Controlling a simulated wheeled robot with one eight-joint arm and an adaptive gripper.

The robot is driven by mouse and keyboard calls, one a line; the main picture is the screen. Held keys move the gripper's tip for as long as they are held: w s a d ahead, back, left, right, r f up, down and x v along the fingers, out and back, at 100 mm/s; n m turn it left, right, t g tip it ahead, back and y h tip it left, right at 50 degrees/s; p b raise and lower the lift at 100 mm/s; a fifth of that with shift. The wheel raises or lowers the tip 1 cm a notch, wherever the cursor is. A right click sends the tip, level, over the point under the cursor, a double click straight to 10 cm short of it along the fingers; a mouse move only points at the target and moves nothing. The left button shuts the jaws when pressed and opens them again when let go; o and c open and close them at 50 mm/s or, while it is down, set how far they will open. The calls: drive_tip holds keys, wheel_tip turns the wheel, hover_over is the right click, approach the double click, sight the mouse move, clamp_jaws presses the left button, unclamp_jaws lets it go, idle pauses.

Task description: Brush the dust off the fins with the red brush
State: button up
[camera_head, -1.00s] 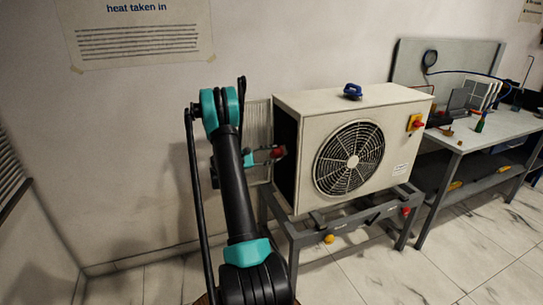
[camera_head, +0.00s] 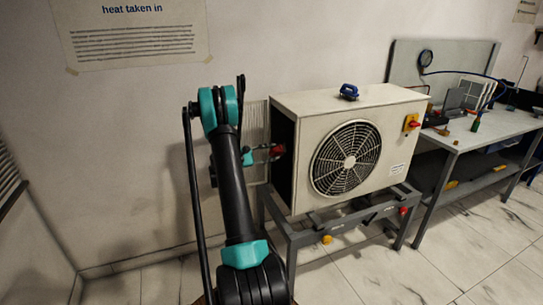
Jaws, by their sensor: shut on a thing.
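My gripper (camera_head: 262,153) is shut on the red brush (camera_head: 277,150) beside the left end of the outdoor unit (camera_head: 370,150). Only the brush's red part shows clearly; its bristles are too small to make out. The fins (camera_head: 255,125) show as a pale, finely lined panel at the unit's back left, partly behind my arm. The brush is in front of the fins in the picture; I cannot tell whether it touches them. Dust on the fins is too small to see.
The unit stands on a grey metal frame (camera_head: 345,229). A workbench (camera_head: 484,128) with tools and a gauge with a blue hose is at the right. A red and yellow switch (camera_head: 411,122) is on the unit's front.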

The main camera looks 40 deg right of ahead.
drive_tip(key=shift+r, duration=5.25)
drive_tip(key=shift+w+d+f, duration=0.1)
drive_tip(key=shift+w+f, duration=0.25)
drive_tip(key=shift+f, duration=0.95)
drive_tip(key=shift+w+d+f, duration=0.1)
drive_tip(key=shift+w+f, duration=0.25)
drive_tip(key=shift+f, duration=0.95)
drive_tip(key=shift+w+f, duration=0.35)
drive_tip(key=shift+f, duration=0.95)
drive_tip(key=shift+d+f, duration=0.1)
drive_tip(key=shift+f, duration=1.8)
drive_tip(key=shift+w+d+r, duration=0.1)
drive_tip(key=shift+w+r, duration=0.25)
drive_tip(key=shift+r, duration=1.6)
drive_tip(key=shift+w+d+r, duration=0.15)
drive_tip(key=shift+w+r, duration=0.15)
drive_tip(key=shift+r, duration=1.6)
drive_tip(key=shift+w+d+r, duration=0.1)
drive_tip(key=shift+w+r, duration=0.25)
drive_tip(key=shift+r, duration=1.6)
drive_tip(key=shift+a, duration=0.15)
